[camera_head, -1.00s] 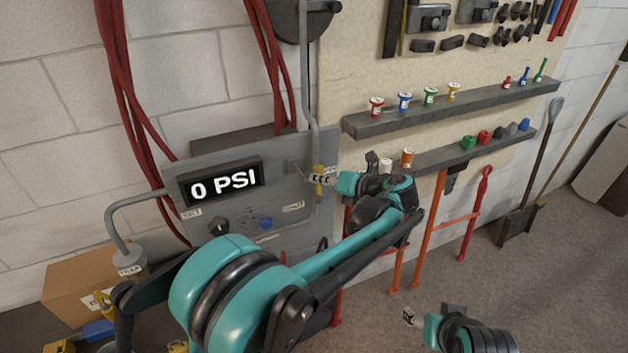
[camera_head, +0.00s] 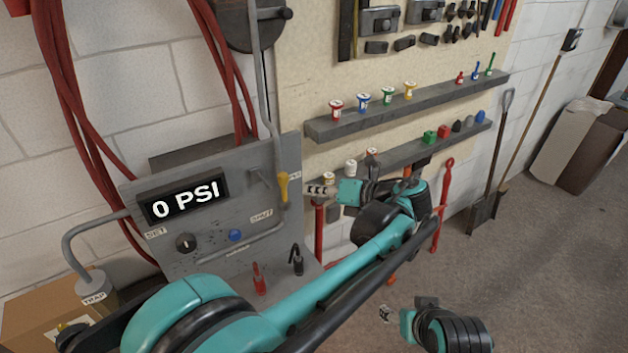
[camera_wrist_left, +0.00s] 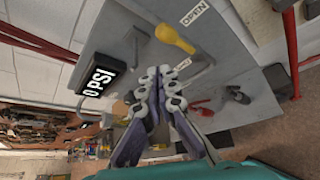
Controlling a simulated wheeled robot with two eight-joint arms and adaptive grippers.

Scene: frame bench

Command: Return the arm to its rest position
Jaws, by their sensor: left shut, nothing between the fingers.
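My left arm reaches across the head view from the lower left. Its gripper (camera_head: 318,190) is shut and empty, just right of the yellow valve handle (camera_head: 283,187) on the grey gauge panel (camera_head: 210,250). A gap shows between them. In the left wrist view the gripper's fingertips (camera_wrist_left: 158,82) are together, and the yellow handle (camera_wrist_left: 175,38) is apart from them, near the OPEN label (camera_wrist_left: 196,12). My right gripper (camera_head: 385,314) is low in the head view, over the floor; its fingers are too small to judge.
The display (camera_head: 185,199) reads 0 PSI. Red and black small clamps or levers stand at the panel's base. A shelf (camera_head: 410,108) with several coloured spools and a lower shelf (camera_head: 395,153) lie behind the left forearm. A shovel (camera_head: 490,170) leans right; open floor lies at lower right.

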